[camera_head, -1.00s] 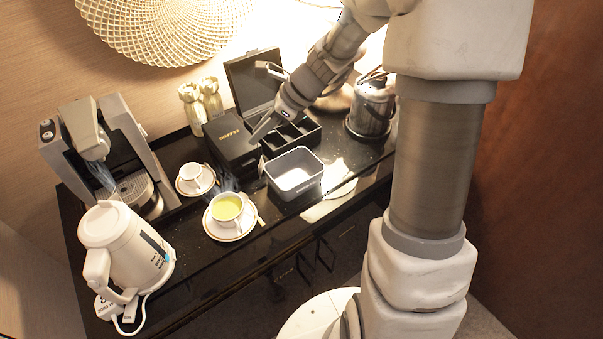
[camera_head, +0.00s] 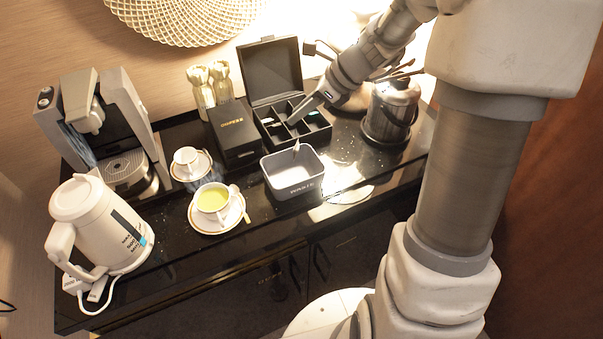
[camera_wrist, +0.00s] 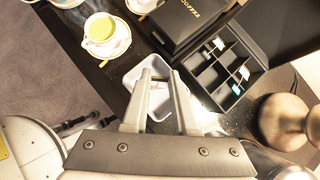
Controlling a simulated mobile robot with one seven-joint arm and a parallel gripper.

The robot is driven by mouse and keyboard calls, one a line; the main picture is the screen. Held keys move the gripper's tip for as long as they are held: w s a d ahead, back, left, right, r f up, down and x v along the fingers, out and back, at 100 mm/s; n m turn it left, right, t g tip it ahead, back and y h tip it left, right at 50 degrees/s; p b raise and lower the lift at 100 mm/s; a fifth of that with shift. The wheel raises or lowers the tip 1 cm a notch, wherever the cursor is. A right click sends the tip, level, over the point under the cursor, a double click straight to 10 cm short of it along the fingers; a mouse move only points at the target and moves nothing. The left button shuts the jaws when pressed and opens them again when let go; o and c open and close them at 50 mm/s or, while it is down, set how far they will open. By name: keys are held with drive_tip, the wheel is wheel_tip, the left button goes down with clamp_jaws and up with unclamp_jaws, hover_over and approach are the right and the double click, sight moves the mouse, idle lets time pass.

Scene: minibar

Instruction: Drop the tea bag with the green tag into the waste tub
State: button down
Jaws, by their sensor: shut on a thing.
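The waste tub (camera_head: 293,190) is a grey open rectangular box with lettering on its front, standing on the black counter. My gripper (camera_head: 293,121) is above and behind it, its fingers close together. A small pale thing (camera_head: 296,147), likely the tea bag, hangs below the fingertips at the tub's back rim or over its opening; I cannot tell its exact depth. In the wrist view, my gripper (camera_wrist: 159,75) has something small and pale between its fingertips, with the tub (camera_wrist: 132,76) beneath. The tag's colour cannot be made out.
A black compartment box (camera_head: 318,130) with an open lid stands behind the tub, beside a coffee box (camera_head: 235,135). A cup of green tea (camera_head: 212,198) is to the left, with a kettle (camera_head: 95,225).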

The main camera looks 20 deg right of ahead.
wheel_tip(320, 180, down, 6)
drive_tip(key=b, duration=0.5)
drive_tip(key=shift+d+b, duration=0.4)
drive_tip(key=shift+d, duration=0.05)
drive_tip(key=shift+w, duration=0.1)
drive_tip(key=c, duration=0.6)
unclamp_jaws()
drive_tip(key=p+v, duration=0.1)
drive_tip(key=v, duration=1.6)
drive_tip(key=shift+r, duration=0.2)
